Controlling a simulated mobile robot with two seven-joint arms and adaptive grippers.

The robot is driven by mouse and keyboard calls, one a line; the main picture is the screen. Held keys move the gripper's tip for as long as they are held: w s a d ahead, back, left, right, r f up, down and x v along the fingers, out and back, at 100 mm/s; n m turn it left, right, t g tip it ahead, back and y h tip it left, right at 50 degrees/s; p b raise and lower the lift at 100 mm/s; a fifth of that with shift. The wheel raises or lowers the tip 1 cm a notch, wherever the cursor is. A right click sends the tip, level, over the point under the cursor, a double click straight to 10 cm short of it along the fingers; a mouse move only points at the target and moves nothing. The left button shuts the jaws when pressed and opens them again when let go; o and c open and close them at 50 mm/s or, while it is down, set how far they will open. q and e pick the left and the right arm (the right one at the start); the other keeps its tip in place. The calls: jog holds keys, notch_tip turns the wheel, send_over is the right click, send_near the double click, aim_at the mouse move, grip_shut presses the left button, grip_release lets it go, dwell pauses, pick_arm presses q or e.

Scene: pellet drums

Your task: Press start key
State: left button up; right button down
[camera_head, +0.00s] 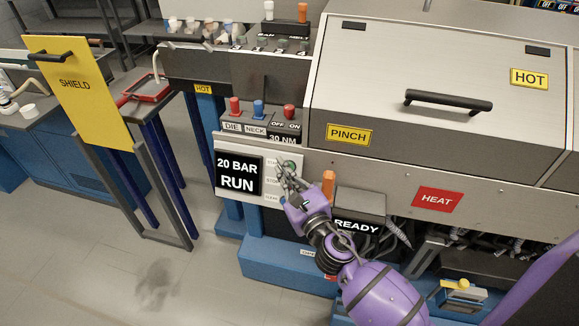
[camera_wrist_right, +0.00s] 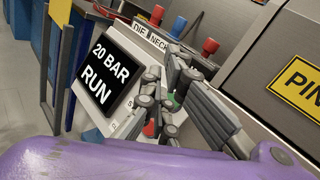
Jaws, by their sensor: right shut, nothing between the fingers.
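The control panel (camera_head: 220,197) carries a black display (camera_head: 239,177) reading "20 BAR RUN" and a column of keys to its right. The green start key (camera_head: 290,164) is at the top of that column, partly covered by my right gripper (camera_head: 283,173). My right gripper is shut and empty, its fingertips at the start key; I cannot tell whether they touch it. In the right wrist view, the display (camera_wrist_right: 103,74) shows the same text and the fingers (camera_wrist_right: 160,97) hide most of the keys. A bit of green shows behind them. My left gripper is not in view.
Red and blue knobs (camera_head: 258,109) stand above the panel. A box reading "READY" (camera_head: 358,203) is right of the keys. The grey hood (camera_head: 420,75) marked "PINCH" and "HOT" fills the right. A yellow shield (camera_head: 80,95) stands left; floor (camera_head: 120,275) is clear at lower left.

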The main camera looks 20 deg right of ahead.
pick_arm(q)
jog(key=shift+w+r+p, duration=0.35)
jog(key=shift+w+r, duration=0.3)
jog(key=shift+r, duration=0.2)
pick_arm(e)
jog(key=shift+s+a+r, duration=0.3)
jog(key=shift+s+a, duration=0.05)
jog(key=shift+s, duration=0.15)
jog(key=shift+s+a+r, duration=0.25)
jog(key=shift+s+a, duration=0.1)
jog(key=shift+s, duration=0.15)
